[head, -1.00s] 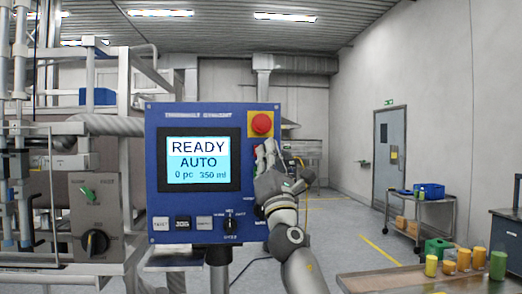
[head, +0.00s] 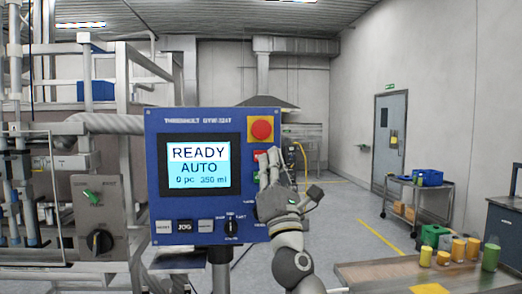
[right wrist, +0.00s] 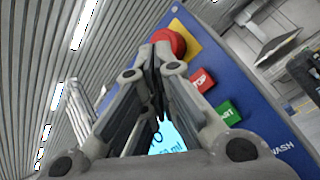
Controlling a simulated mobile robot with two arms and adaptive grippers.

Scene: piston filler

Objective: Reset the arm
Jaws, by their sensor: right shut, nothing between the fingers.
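My right gripper (head: 270,157) is shut with nothing between its fingers. It is in front of the right edge of the blue control panel (head: 152,190), below the red emergency stop knob (head: 261,128). In the right wrist view the closed fingertips (right wrist: 158,52) overlap the view of the red knob (right wrist: 172,36); I cannot tell any contact. The red STOP button (right wrist: 202,79) and green START button (right wrist: 228,113) show beside the fingers. The screen (head: 198,182) reads READY, AUTO, 0 pc, 350 ml. My left gripper is out of view.
Machine framework with a grey switch box (head: 100,215) stands left of the panel. A table (head: 360,272) with yellow and green cups (head: 491,258) is at the lower right. A cart (head: 405,200) stands behind it. Open floor lies between panel and cart.

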